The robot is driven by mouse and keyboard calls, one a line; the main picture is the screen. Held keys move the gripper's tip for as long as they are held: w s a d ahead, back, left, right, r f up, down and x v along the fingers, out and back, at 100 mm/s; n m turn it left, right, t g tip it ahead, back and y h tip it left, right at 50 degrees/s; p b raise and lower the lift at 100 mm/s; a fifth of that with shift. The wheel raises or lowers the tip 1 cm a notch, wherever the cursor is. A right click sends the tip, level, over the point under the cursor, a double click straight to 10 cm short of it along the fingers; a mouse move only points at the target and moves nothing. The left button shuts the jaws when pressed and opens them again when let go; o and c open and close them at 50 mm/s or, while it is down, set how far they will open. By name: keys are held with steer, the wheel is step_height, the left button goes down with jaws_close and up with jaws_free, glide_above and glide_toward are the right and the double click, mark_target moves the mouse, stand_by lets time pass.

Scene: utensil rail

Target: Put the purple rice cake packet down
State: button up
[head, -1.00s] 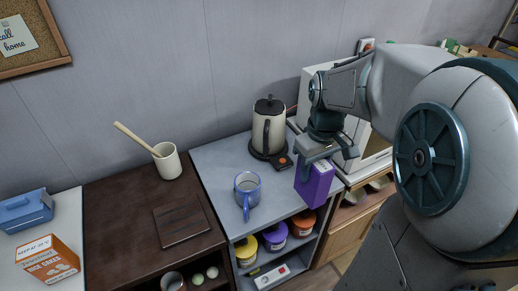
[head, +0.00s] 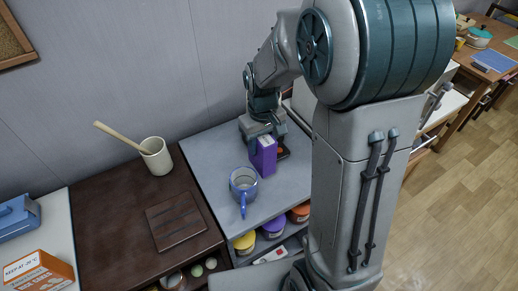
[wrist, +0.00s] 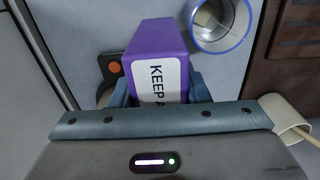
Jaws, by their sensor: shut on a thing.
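The purple rice cake packet (head: 264,158) is upright in my gripper (head: 264,136), over the grey counter top (head: 205,160), just right of the blue-rimmed mug (head: 243,183). In the wrist view the packet (wrist: 158,45) sits between the two fingers (wrist: 160,92), with a white label reading "KEEP A…" facing the camera. My gripper is shut on it. I cannot tell whether the packet's bottom touches the counter.
The mug (wrist: 220,22) stands close beside the packet. A dark wooden counter with a utensil crock (head: 156,156) and board (head: 176,222) lies left. Jars sit on the shelf below. The grey top's front is clear.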

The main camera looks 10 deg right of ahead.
steer(key=shift+w+a+f, duration=0.3)
steer(key=shift+a+f, duration=0.05)
steer(key=shift+a, duration=0.1)
steer(key=shift+f+p, duration=0.4)
steer(key=shift+f, duration=1.5)
steer(key=shift+f, duration=0.15)
steer(key=o, duration=1.2)
